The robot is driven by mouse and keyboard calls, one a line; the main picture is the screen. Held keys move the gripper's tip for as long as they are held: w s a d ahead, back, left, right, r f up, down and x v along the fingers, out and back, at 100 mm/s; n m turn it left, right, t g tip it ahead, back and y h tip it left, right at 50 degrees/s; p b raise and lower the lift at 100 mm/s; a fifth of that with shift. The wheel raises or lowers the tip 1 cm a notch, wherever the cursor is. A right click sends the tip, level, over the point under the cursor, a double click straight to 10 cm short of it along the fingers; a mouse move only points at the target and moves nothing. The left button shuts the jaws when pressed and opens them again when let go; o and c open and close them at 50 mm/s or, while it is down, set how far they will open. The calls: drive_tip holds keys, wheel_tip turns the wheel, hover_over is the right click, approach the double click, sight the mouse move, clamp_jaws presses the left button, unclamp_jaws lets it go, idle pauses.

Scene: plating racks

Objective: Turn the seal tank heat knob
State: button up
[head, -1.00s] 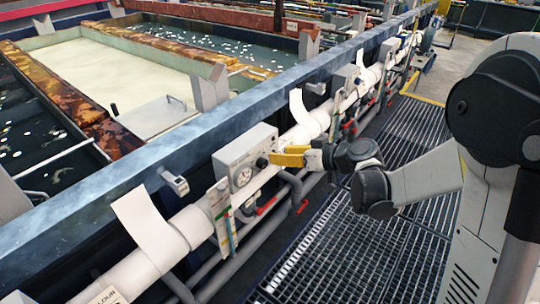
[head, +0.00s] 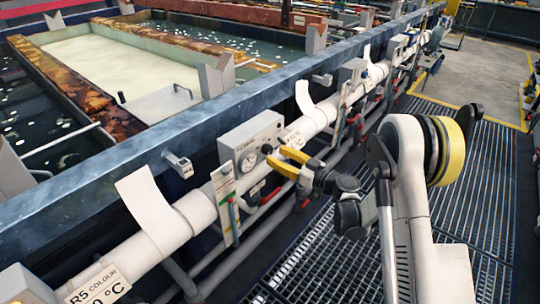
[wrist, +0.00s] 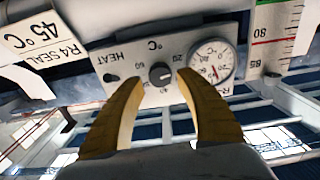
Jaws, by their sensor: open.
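The seal tank heat control is a grey box (head: 250,137) on the tank's side, with a dark round knob (head: 267,149) and a white dial gauge (head: 248,161). In the wrist view the box appears upside down, with the word HEAT, the knob (wrist: 160,73) and the gauge (wrist: 212,61). A tag (wrist: 42,36) reads R4 SEAL 45 °C. My gripper (head: 281,157) has yellow fingers, open and pointing at the box. In the wrist view its fingertips (wrist: 160,78) appear on either side of the knob. I cannot tell whether they touch it.
A white pipe (head: 312,124) runs along the tank wall beside the box. A striped level strip (head: 225,205) stands left of the box. Grey pipes and red handles sit below it. The grated walkway (head: 330,262) is clear. Another tag (head: 98,285) reads R5 COLOUR.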

sight(270, 151)
drive_tip(key=shift+b+x, duration=0.35)
drive_tip(key=shift+x, duration=1.45)
clamp_jaws()
